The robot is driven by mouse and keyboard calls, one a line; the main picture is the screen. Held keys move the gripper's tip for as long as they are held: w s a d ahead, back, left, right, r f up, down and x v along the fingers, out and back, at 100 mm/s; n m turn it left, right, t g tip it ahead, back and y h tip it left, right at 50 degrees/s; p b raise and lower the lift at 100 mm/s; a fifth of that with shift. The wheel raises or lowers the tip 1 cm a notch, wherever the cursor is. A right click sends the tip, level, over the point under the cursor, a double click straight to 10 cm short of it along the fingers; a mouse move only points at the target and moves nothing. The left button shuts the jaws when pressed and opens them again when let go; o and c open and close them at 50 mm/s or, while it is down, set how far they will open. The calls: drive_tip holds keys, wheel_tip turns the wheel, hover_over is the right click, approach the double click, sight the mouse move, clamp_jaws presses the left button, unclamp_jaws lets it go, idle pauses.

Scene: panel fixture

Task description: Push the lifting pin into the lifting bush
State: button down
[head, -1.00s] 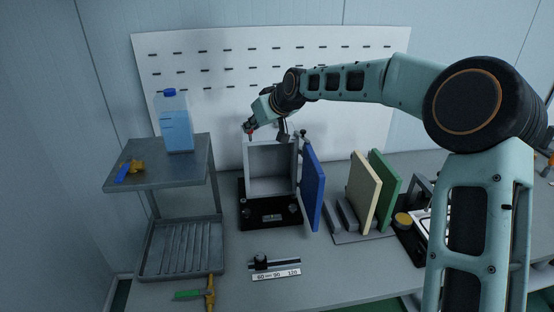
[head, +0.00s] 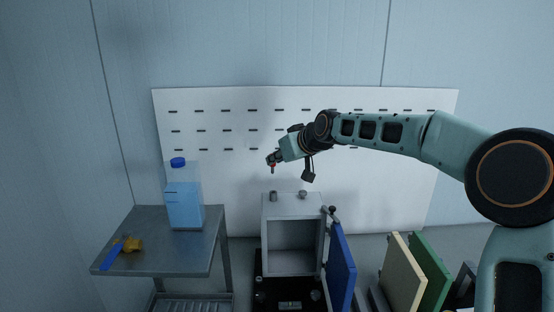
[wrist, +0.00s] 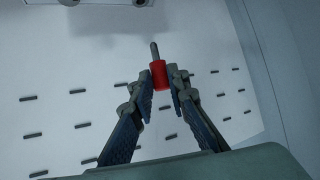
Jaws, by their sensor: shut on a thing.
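My gripper (head: 272,163) is shut on the lifting pin, a red piece with a grey metal tip. The pin (wrist: 158,72) sits between both fingertips in the wrist view, its tip pointing away from the fingers. In the head view the pin (head: 272,169) points down, in the air above the grey box (head: 265,230). Two short grey bushes stand on the box top, a left one (head: 273,196) and a right one (head: 303,194). The pin appears above the left bush, with a gap between them. Which is the lifting bush I cannot tell.
A blue panel (head: 341,268) stands at the box's right side. Cream (head: 403,275) and green (head: 432,270) panels stand farther right. A metal cart (head: 160,262) at left carries a blue bottle (head: 185,205) and a blue-and-yellow valve (head: 125,247). A white slotted board (head: 230,180) is behind.

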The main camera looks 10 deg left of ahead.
drive_tip(key=shift+w, duration=0.3)
drive_tip(key=shift+s+r, duration=0.1)
drive_tip(key=shift+f+b, duration=2.45)
drive_tip(key=shift+f, duration=0.45)
drive_tip(key=shift+f+b, duration=1.95)
drive_tip(key=shift+f, duration=0.05)
drive_tip(key=c, duration=1.8)
unclamp_jaws()
